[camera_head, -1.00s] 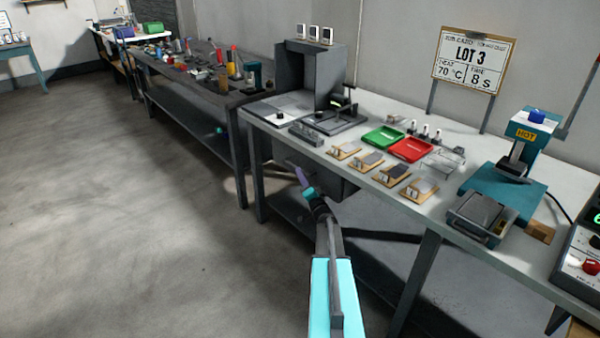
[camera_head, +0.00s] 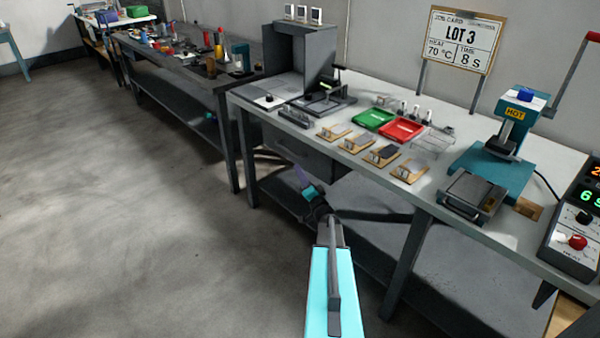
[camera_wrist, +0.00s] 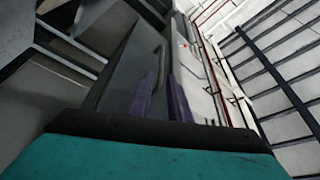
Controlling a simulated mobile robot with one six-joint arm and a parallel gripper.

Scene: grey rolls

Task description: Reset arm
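My gripper (camera_head: 303,178) is at the end of my arm in front of the workbench, lower than the bench top and beside its front edge. In the wrist view, its two purple fingers (camera_wrist: 162,98) stand apart with a gap between them and nothing in it. My teal-and-grey arm reaches up from the bottom of the head view. The fingertips are small and dark in the head view.
The workbench (camera_head: 292,133) holds a green tray (camera_head: 373,118), a red tray (camera_head: 401,130), several wooden fixtures and a teal hot press (camera_head: 497,168). A control box (camera_head: 575,240) stands at right. The floor (camera_head: 120,220) at left is clear.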

